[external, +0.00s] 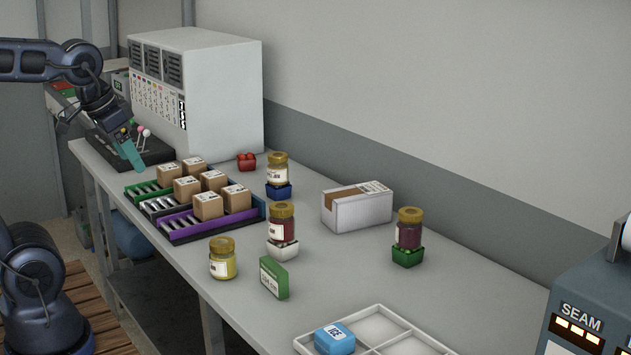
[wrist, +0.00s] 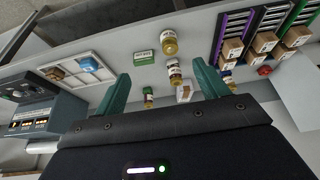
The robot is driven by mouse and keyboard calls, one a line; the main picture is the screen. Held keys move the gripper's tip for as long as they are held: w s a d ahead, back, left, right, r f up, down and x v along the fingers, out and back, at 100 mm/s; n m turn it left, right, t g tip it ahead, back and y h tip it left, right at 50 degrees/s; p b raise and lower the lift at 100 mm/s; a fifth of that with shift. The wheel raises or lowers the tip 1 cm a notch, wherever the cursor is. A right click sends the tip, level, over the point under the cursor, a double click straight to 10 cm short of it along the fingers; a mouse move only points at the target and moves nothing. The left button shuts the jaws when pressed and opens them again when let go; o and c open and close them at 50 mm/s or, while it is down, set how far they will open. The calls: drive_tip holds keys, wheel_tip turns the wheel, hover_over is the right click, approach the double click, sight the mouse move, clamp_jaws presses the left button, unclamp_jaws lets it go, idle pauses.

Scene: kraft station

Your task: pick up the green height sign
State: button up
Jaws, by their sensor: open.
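The green height sign (external: 273,278) stands upright on the table, near its front edge, as a small green block with a white label on its face. It also shows in the wrist view (wrist: 143,57), between my fingers in the picture but well beyond them. My gripper (external: 130,152) hangs at the far left end of the table, by a black panel with coloured levers, far from the sign. Its two teal fingers are spread apart with nothing between them, as the wrist view shows (wrist: 162,82).
A yellow jar (external: 223,258) stands left of the sign, and a dark red jar on a white base (external: 283,246) stands behind it. A white divided tray (external: 395,345) with a blue block (external: 335,339) lies to the right. Boxes on coloured racks (external: 180,229) lie nearer my gripper.

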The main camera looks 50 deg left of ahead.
idle(0.4)
drive_tip(key=c, duration=0.6)
drive_tip(key=shift+o, duration=0.2)
drive_tip(key=m+g+h, duration=0.5)
drive_tip(key=m, duration=1.4)
hover_over(273, 264)
drive_tip(key=a, duration=0.4)
wheel_tip(273, 264, down, 19)
drive_tip(key=shift+s+d+r, duration=0.1)
drive_tip(key=shift+d, duration=0.05)
drive_tip(key=shift+a+x, duration=0.15)
drive_tip(key=shift+x, duration=2.5)
drive_tip(key=shift+a+x, duration=0.15)
drive_tip(key=shift+x, duration=2.5)
